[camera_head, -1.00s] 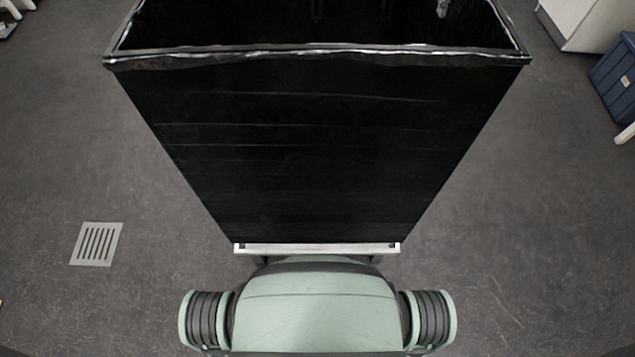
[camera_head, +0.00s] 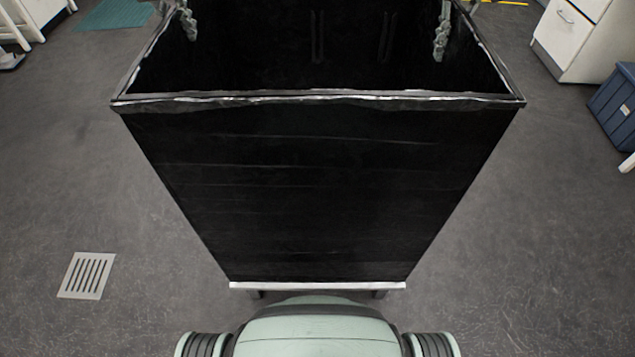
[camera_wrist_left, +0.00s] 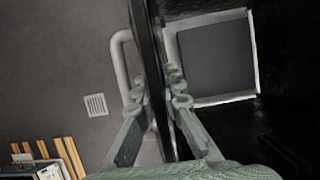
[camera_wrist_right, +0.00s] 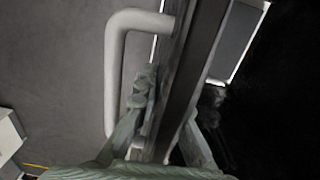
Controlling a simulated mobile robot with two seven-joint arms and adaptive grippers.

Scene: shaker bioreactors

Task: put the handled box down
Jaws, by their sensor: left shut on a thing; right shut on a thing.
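The handled box (camera_head: 315,190) is a large black open-topped box, upright in the middle of the head view, with a white strip along its bottom edge. My left gripper (camera_head: 187,22) and right gripper (camera_head: 441,35) show at its far side, with fingers inside the box. In the left wrist view, my left gripper (camera_wrist_left: 158,98) is shut on the box wall, one finger each side, beside a pale handle (camera_wrist_left: 118,60). In the right wrist view, my right gripper (camera_wrist_right: 163,105) straddles the wall beside another handle (camera_wrist_right: 113,65). Whether the box touches the floor is unclear.
The grey floor is clear on both sides of the box, with a flat drain grate (camera_head: 87,276) at left. A white cabinet (camera_head: 570,40) and a blue bin (camera_head: 614,105) stand at the right. White furniture (camera_head: 35,12) stands at the upper left.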

